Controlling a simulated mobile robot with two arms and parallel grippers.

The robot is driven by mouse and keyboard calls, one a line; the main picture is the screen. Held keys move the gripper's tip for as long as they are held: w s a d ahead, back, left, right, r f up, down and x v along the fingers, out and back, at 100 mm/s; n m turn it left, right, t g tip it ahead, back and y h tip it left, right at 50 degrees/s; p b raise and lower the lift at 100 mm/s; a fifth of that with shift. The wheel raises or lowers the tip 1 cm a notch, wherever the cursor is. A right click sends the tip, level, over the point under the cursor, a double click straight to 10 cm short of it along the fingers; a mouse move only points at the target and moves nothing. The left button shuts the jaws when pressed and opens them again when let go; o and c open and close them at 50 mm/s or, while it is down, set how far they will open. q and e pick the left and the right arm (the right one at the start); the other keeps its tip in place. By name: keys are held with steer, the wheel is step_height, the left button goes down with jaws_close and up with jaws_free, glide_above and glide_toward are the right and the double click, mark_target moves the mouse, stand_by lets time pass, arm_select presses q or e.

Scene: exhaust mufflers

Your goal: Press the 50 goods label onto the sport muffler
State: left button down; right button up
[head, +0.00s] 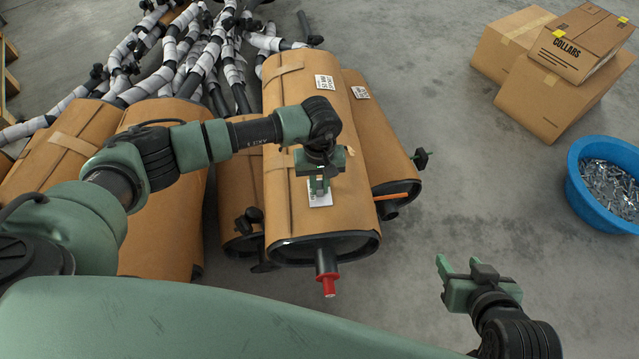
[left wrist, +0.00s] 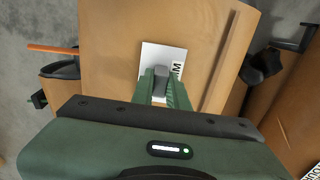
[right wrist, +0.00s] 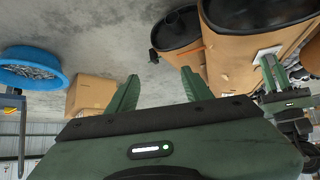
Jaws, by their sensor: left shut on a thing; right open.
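The sport muffler (head: 290,120) is a large brown-wrapped canister in the middle of the head view, with a printed tag (head: 324,82) near its far end. My left gripper (head: 318,184) is over its near half, pointing down. A white label (head: 321,200) lies at the fingertips, against or just above the wrapping; I cannot tell which. In the left wrist view, the label (left wrist: 152,56) shows dark print at its right edge, and the fingers close on a small grey piece (left wrist: 161,78) over it. My right gripper (head: 458,270) is open and empty, off to the right above the floor.
Another wrapped muffler (head: 375,140) with a tag lies right beside it, and more (head: 165,235) lie left. Wrapped pipes (head: 200,60) are heaped behind. Cardboard boxes (head: 545,95) and a blue tub (head: 580,190) of metal pieces stand right. The floor (head: 460,190) between is clear.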

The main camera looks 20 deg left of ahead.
steer(key=shift+w+r, duration=0.1)
steer(key=shift+w, duration=0.05)
steer(key=shift+w+a+r+t, duration=0.1)
steer(key=shift+w+a+t, duration=0.1)
steer(key=shift+t, duration=0.1)
arm_select(q)
steer(key=shift+f, duration=0.15)
arm_select(e)
steer(key=shift+w+a+r, duration=0.1)
steer(key=shift+w+r, duration=0.2)
steer(key=shift+w+r+t, duration=0.15)
steer(key=shift+t, duration=0.15)
arm_select(q)
steer(key=shift+f, duration=0.1)
stand_by(0.4)
steer(key=shift+r, duration=0.55)
arm_select(e)
steer(key=shift+s+d+f+g, duration=0.15)
steer(key=shift+s+f+g, duration=0.15)
steer(key=shift+s+f, duration=0.15)
steer(key=shift+s+d+f+g, duration=0.15)
steer(key=shift+s+f+g, duration=0.2)
steer(key=shift+s, duration=0.2)
